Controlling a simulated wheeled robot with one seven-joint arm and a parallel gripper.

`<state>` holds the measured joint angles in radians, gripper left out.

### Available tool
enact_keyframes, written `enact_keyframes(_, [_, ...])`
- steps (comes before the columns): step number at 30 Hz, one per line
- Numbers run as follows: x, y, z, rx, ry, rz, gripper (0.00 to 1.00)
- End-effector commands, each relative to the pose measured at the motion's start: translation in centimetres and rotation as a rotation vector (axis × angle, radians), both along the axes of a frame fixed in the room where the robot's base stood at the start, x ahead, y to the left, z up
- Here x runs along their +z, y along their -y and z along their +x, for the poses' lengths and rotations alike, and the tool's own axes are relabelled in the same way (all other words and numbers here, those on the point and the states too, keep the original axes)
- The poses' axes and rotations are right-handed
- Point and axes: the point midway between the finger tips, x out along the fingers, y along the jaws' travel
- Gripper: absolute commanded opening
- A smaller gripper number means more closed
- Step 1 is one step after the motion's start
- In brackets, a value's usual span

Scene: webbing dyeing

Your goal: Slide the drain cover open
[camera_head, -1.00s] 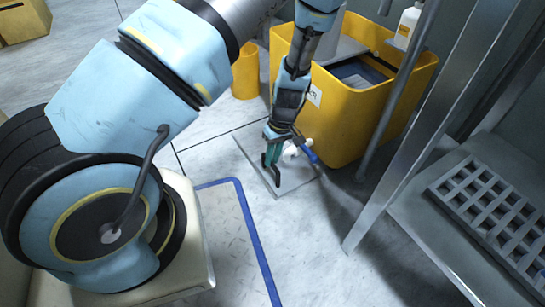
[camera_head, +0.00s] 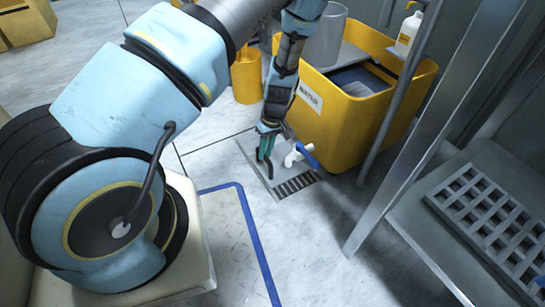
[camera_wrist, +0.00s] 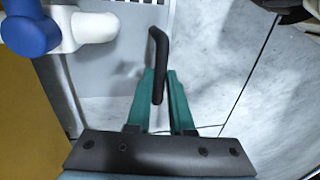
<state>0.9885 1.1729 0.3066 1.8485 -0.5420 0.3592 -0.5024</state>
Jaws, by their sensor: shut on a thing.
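The drain cover (camera_head: 252,157) is a flat grey plate at floor level, below the yellow tub. Dark grate slots (camera_head: 296,187) show uncovered at its near right end. In the wrist view the cover (camera_wrist: 100,75) lies beyond the fingers, with part of the slotted grate (camera_wrist: 140,17) at the top edge. My gripper (camera_head: 266,150) is at the cover, shut on its black bent handle (camera_wrist: 158,52). The handle stands between the teal fingers (camera_wrist: 165,100) in the wrist view.
A white tap with a blue lever (camera_head: 301,154) sticks out close to the right of my gripper; it also shows in the wrist view (camera_wrist: 85,28). The yellow tub (camera_head: 345,125) stands behind it. A metal rack (camera_head: 395,165) is at the right. The floor in front is clear.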

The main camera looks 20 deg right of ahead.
Motion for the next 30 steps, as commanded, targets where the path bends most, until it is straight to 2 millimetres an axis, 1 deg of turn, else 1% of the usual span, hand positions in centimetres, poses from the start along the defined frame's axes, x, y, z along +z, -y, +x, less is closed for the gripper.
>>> enact_keyframes(1, [0.3,-0.3,1.5,0.003,0.005,-0.001,0.00])
enact_keyframes(6, [0.1,-1.1,5.5,0.001,0.004,-0.001,0.00])
enact_keyframes(9, [0.1,-1.4,7.4,0.001,0.004,-0.001,0.00])
enact_keyframes(12, [0.0,-1.7,8.8,0.000,0.003,-0.001,0.00])
enact_keyframes(15, [0.0,-1.9,9.8,0.000,0.003,0.000,0.00])
enact_keyframes(18, [0.0,-2.0,10.2,-0.001,0.003,0.000,0.00])
enact_keyframes(28, [0.0,-2.0,10.3,0.000,0.002,-0.001,0.00])
enact_keyframes(29, [0.0,-2.0,10.3,0.000,0.002,-0.001,0.21])
enact_keyframes(30, [0.0,-2.0,10.3,0.000,0.002,-0.001,0.25])
